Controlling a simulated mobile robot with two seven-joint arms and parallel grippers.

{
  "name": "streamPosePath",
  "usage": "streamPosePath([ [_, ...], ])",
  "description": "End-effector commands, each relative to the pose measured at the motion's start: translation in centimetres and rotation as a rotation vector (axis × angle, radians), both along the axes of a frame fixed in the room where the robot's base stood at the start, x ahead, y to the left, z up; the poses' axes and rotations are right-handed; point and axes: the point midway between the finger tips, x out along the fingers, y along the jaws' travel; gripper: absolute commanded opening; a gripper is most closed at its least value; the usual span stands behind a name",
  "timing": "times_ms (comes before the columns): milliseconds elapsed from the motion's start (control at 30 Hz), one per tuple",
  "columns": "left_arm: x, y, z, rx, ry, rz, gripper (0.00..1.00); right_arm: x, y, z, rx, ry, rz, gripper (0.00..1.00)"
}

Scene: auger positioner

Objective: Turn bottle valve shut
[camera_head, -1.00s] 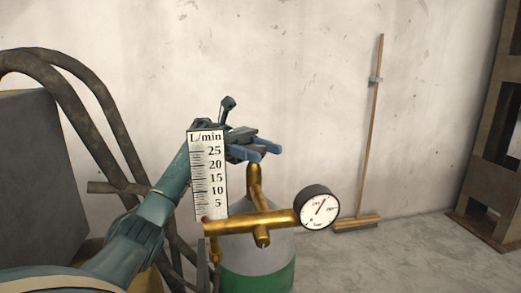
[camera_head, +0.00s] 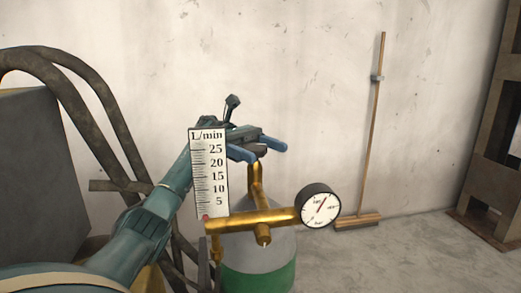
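The bottle (camera_head: 262,252) is grey with a green lower band and stands at bottom centre. A brass regulator (camera_head: 250,222) is on top of it, with a brass stem (camera_head: 255,182) rising at its back. My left gripper (camera_head: 270,153) is at the top of this stem, its two blue fingers spread apart. A small dark shape shows between the fingers; I cannot tell whether it is the valve knob or part of the gripper. Contact with the valve cannot be made out. My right gripper is not in view.
A white L/min flow scale (camera_head: 208,172) stands in front of my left wrist and hides part of it. A round pressure gauge (camera_head: 320,205) juts out right of the regulator. Dark curved tubing (camera_head: 95,110) is at left. A broom (camera_head: 369,140) leans on the wall.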

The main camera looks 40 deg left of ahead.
Motion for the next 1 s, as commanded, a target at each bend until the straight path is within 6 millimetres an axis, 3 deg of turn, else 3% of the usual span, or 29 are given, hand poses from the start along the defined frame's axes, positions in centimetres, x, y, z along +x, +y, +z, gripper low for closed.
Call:
streamPosePath([
  [267, 0.0, 0.0, 0.4, 0.0, -0.003, 0.001, 0.68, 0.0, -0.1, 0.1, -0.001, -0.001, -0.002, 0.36],
  [733, 0.0, 0.0, 8.6, -0.001, -0.005, 0.0, 0.68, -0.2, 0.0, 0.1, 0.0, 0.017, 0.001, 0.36],
  [1000, 0.0, 0.0, 10.1, 0.0, -0.001, 0.0, 0.68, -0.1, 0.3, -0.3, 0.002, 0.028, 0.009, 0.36],
])
